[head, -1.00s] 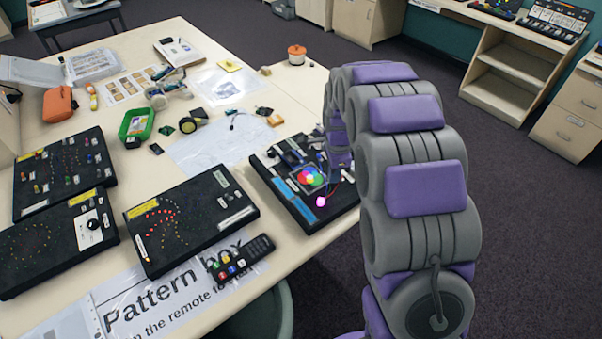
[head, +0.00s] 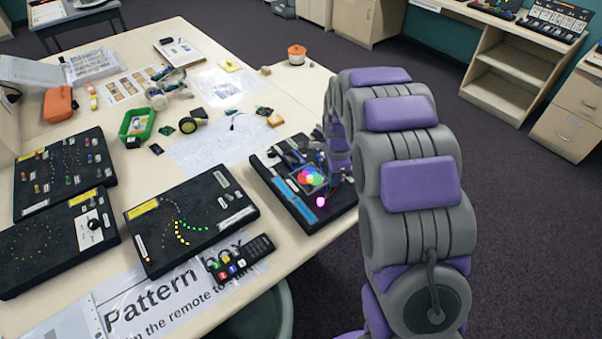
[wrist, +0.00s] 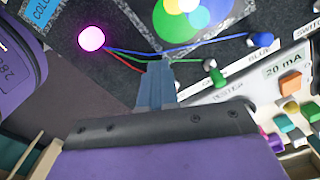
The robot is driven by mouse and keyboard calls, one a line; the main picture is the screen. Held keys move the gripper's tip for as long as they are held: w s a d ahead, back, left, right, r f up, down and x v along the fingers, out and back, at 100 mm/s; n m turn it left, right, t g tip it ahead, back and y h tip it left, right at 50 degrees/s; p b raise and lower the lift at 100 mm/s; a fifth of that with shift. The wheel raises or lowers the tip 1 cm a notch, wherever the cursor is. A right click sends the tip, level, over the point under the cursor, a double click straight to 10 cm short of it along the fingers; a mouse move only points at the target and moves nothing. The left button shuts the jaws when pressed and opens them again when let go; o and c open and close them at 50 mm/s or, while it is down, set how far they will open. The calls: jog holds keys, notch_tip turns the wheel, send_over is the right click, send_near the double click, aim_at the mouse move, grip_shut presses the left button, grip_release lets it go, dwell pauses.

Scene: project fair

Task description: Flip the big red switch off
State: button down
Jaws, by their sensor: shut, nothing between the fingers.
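I cannot make out a big red switch in either view; my gripper and arm cover part of the box below. The black colour-mixing box (head: 268,182) lies at the table's right edge in the head view. In the wrist view its panel (wrist: 120,22) carries a lit pink bulb (wrist: 91,38), colour circles (wrist: 184,14), wires, and a pale labelled strip (wrist: 235,85) with blue, green and orange knobs. My gripper (wrist: 158,72) is shut and empty, its fingertips over the panel beside the wires. Whether it touches anything is unclear. In the head view my arm hides it.
A pattern box (head: 205,240) with lit dots lies left of the colour box. A remote (head: 240,258) lies in front on a printed sign (head: 165,300). Two more black boxes sit at the left. The floor right of the table is clear.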

jog(key=shift+w+d, duration=0.25)
jog(key=shift+d, duration=0.35)
jog(key=shift+a+r+p, duration=0.15)
jog(key=shift+r+p, duration=0.8)
jog(key=shift+r, duration=0.8)
jog(key=shift+a+r+p, duration=0.15)
jog(key=shift+r+p, duration=0.75)
jog(key=shift+r, duration=0.85)
jog(key=shift+s+r, duration=0.1)
jog(key=shift+s, duration=0.05)
jog(key=s+r+n, duration=0.4)
jog(key=s, duration=0.4)
jog(key=s+r+n, duration=0.3)
jog(key=s+r, duration=0.2)
jog(key=s, duration=0.3)
jog(key=s+r+n+g, duration=0.1)
jog(key=s+n, duration=0.9)
jog(key=s, duration=1.3)
jog(key=shift+s+a+r+g, duration=0.15)
jog(key=shift+s+a+g, duration=0.1)
jog(key=shift+a+g, duration=0.15)
